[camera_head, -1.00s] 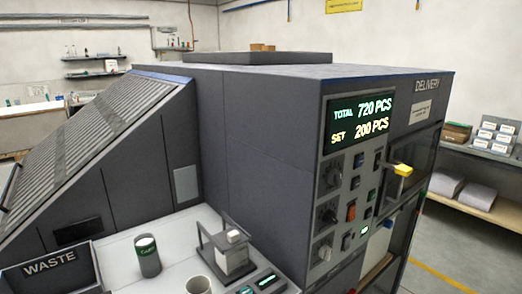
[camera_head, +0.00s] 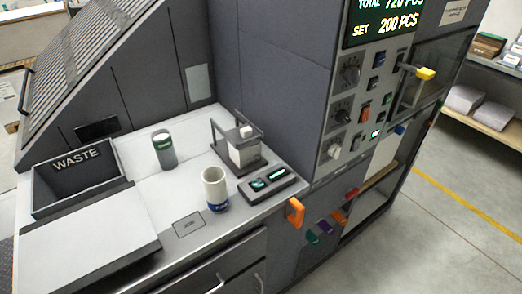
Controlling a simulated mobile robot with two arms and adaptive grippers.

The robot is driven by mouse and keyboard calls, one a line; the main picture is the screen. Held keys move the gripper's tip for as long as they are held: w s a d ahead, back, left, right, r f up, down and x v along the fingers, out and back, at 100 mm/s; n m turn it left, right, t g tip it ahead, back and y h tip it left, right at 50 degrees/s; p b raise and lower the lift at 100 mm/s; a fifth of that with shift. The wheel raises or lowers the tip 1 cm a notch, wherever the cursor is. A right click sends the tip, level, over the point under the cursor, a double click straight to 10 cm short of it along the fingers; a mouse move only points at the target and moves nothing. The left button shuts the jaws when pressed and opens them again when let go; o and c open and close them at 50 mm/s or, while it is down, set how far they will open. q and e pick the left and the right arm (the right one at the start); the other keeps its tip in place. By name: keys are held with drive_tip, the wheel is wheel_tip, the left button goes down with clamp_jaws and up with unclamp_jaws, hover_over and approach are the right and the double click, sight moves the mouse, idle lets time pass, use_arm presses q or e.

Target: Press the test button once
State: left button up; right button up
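The dark machine's control panel (camera_head: 357,100) carries several knobs and small buttons. Among them are an orange-red switch (camera_head: 364,113) and a green-lit button (camera_head: 376,134). The labels are too small to read, so I cannot tell which is the test button. Above them the display (camera_head: 385,27) reads SET 200 PCS, and its TOTAL line is partly cut off by the top edge. A low dark unit with green displays (camera_head: 263,184) lies on the counter. Neither of my grippers is in view.
A WASTE bin (camera_head: 75,172) is at left. An orange handle (camera_head: 295,212) juts from the front. Floor at right is clear.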

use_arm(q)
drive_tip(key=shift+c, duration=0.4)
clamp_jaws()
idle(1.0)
